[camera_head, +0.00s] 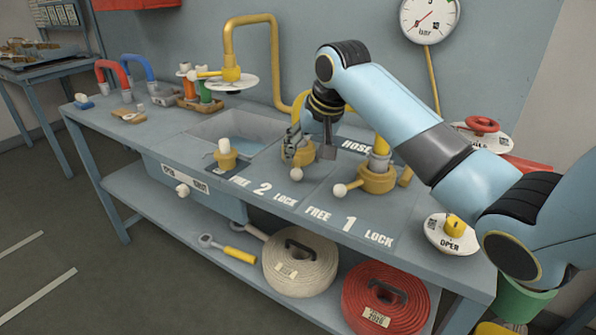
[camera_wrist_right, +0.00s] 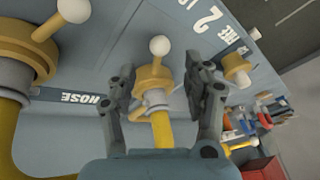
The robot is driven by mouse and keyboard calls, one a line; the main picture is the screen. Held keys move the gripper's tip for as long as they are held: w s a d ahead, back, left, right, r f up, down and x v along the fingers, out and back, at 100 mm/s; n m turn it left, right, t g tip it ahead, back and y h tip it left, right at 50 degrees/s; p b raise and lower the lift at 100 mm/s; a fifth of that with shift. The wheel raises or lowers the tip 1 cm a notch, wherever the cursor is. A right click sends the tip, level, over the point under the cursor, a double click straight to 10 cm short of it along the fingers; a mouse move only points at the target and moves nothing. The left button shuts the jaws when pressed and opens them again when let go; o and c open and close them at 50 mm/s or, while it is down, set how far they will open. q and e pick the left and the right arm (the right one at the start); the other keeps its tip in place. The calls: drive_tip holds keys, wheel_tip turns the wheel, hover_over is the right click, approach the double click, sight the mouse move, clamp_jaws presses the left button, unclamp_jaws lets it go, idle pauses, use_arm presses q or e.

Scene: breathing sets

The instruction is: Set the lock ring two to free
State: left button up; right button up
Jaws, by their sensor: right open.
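Lock ring two (camera_head: 289,154) is a yellow collar with a white ball knob (camera_head: 296,174). It sits behind the label "FREE 2 LOCK" (camera_head: 262,189), and the knob points to the front near the word LOCK. My right gripper (camera_head: 311,144) is open and points down over this ring. In the right wrist view, its fingers (camera_wrist_right: 160,72) stand on either side of the yellow collar (camera_wrist_right: 153,80), with the white knob (camera_wrist_right: 160,46) beyond, between the fingertips. I cannot tell whether the fingers touch the ring. My left gripper is not in view.
Ring one (camera_head: 378,180) stands to the right, its knob (camera_head: 340,190) toward FREE. A yellow valve with a white top (camera_head: 225,154) stands left, by the basin (camera_head: 229,128). A gauge (camera_head: 430,18) hangs behind. Hose coils (camera_head: 300,263) lie on the lower shelf.

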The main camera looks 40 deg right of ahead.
sight(298, 170)
drive_tip(key=b+x, duration=0.1)
drive_tip(key=x, duration=0.5)
drive_tip(key=shift+w+f, duration=0.2)
drive_tip(key=shift+f, duration=0.2)
drive_tip(key=shift+c, duration=0.3)
clamp_jaws()
